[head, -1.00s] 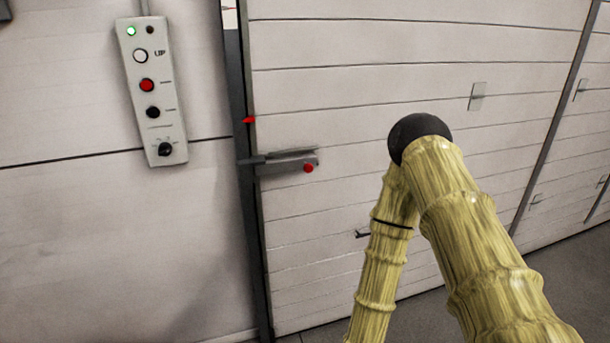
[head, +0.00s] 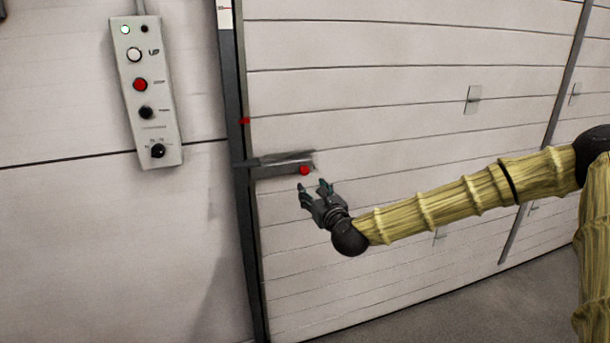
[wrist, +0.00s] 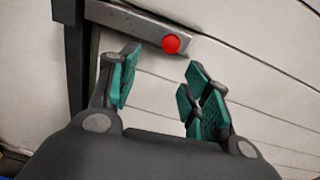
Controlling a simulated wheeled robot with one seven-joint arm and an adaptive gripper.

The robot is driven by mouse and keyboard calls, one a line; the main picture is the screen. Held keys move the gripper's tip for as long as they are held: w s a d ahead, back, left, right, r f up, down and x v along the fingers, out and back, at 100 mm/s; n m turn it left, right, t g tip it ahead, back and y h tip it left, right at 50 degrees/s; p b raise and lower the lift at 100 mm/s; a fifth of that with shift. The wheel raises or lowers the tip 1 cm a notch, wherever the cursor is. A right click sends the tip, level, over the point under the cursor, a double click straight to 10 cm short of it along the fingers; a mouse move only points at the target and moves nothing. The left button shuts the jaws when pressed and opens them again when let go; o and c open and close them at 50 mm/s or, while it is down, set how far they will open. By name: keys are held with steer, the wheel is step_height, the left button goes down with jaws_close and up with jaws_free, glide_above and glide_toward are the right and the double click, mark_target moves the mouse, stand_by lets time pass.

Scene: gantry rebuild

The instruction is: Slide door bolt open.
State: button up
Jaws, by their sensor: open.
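The door bolt (head: 283,164) is a grey horizontal bar on the pale panelled door, with its left end at the dark door post. A red knob (head: 304,170) sits near its right end. My gripper (head: 314,189) is open and empty just below the knob, apart from it, with its fingers pointing up. In the wrist view, the bolt (wrist: 135,21) crosses the top and the red knob (wrist: 171,44) shows beyond the gap between the teal-padded fingers of my gripper (wrist: 160,82). The bolt's left end is partly hidden at the post.
A dark vertical post (head: 236,200) borders the door's left side, with a small red marker (head: 244,121) on it. A control box (head: 147,95) with several buttons hangs on the wall to the left. Grey floor (head: 420,312) is clear at lower right.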

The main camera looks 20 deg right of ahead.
mark_target(306, 171)
steer(key=shift+m, duration=0.5)
steer(key=w, duration=0.3)
steer(key=w+r+p, duration=0.1)
steer(key=w, duration=0.3)
steer(key=w+p, duration=0.1)
steer(key=w, duration=0.3)
steer(key=shift+w+d+r, duration=0.1)
steer(key=shift+d+r, duration=0.2)
steer(key=shift+d, duration=0.05)
jaws_close()
steer(key=shift+d, duration=0.15)
